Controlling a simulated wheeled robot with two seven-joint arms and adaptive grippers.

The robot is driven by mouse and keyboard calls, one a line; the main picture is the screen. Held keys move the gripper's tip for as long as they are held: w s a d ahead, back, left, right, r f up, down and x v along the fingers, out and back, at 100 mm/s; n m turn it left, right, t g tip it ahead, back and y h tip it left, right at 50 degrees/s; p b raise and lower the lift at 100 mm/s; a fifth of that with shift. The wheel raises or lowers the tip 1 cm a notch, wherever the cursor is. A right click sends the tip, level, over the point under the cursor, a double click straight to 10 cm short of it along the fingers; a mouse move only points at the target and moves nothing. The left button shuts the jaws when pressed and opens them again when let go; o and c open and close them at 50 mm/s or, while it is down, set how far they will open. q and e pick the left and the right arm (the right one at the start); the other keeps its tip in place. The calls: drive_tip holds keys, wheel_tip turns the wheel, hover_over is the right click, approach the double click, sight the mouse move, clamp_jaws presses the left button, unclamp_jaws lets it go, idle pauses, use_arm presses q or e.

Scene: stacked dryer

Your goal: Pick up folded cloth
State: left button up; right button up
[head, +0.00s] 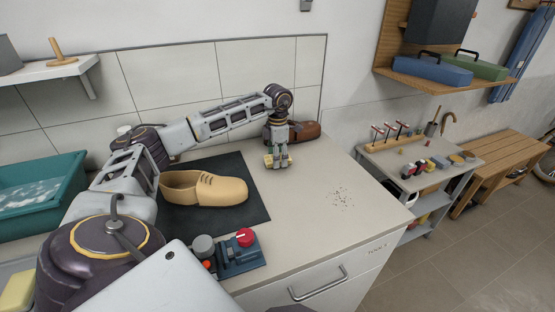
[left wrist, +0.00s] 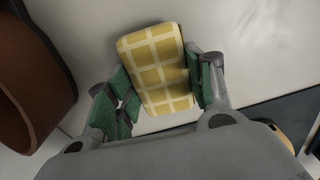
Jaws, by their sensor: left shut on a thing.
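The folded cloth (left wrist: 158,70) is yellow with a white grid pattern. In the left wrist view it sits between the green-padded fingers of my left gripper (left wrist: 160,92), which is shut on it. In the head view the cloth (head: 268,160) shows as a small yellow piece at the fingertips of my left gripper (head: 277,160), over the pale countertop just right of the dark mat. I cannot tell whether the cloth still touches the countertop. My right gripper is not in view.
A tan shoe (head: 205,188) lies on the dark mat (head: 255,210). A brown shoe-like object (head: 304,131) is behind the gripper. A device with a red knob (head: 245,237) stands at the front edge. Dark specks (head: 340,197) mark the otherwise clear right countertop.

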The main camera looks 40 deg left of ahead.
use_arm(q)
wheel_tip(320, 180, up, 8)
drive_tip(key=shift+f, duration=0.1)
drive_tip(key=shift+r, duration=0.65)
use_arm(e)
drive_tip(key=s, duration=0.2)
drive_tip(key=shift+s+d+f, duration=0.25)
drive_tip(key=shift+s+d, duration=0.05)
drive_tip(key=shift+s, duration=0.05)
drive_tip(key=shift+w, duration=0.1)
use_arm(q)
drive_tip(key=o, duration=0.5)
drive_tip(key=shift+c, duration=0.2)
drive_tip(key=c, duration=0.4)
drive_tip(key=shift+s+f+p, duration=0.1)
drive_tip(key=shift+f+p, duration=0.05)
drive_tip(key=shift+p, duration=0.2)
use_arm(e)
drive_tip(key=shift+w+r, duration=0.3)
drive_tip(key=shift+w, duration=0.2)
